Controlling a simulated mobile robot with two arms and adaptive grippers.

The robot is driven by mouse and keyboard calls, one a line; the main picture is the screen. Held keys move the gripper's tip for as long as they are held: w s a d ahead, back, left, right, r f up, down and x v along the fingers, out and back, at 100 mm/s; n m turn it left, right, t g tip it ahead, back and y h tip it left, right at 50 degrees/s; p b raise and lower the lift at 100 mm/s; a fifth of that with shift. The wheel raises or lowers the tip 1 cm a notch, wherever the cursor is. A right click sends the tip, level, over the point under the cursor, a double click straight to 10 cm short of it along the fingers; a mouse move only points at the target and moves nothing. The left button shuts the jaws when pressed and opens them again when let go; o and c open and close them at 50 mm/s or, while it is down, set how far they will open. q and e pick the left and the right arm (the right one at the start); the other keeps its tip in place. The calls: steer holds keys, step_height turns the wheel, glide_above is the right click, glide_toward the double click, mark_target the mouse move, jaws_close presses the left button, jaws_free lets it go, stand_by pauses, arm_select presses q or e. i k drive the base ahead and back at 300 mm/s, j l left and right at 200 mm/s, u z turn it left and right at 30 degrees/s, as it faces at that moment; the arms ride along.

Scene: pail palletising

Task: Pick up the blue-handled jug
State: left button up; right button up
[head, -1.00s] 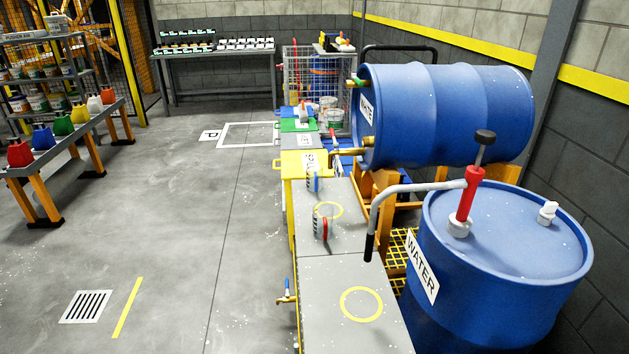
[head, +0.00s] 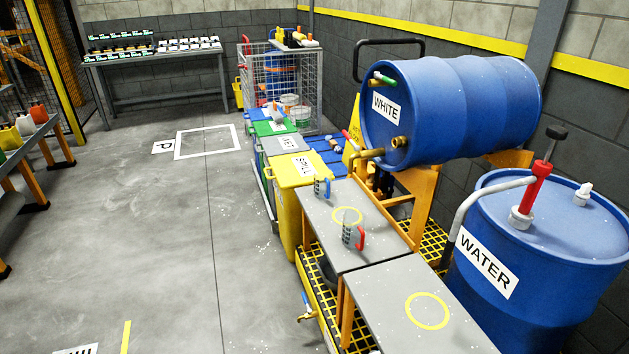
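The blue-handled jug (head: 321,188) is a small clear measuring jug with dark markings and a blue handle on its right side. It stands upright near the far end of the grey bench (head: 322,218), close to the yellow spill bin. A similar jug with a red handle (head: 352,234) stands nearer, by the yellow ring on the same bench. Neither of my grippers shows in the head view.
A blue drum labelled WHITE (head: 450,108) lies on an orange stand behind the jugs, its brass tap over the bench. A blue WATER drum (head: 540,240) with a red pump stands at right. A yellow bin (head: 284,195) adjoins the bench. The floor (head: 140,240) at left is clear.

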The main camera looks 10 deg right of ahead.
mark_target(321, 174)
steer(key=i+j+z, duration=0.1)
steer(key=i+j, duration=0.15)
steer(key=i+j+z, duration=0.15)
steer(key=j, duration=0.25)
steer(key=i+j+z, duration=0.1)
steer(key=i+j, duration=0.25)
steer(key=i+j+z, duration=0.1)
steer(key=j, duration=0.3)
steer(key=i+j+z, duration=0.1)
steer(key=i+j, duration=0.2)
steer(key=i+j+z, duration=0.15)
steer(key=j, duration=0.35)
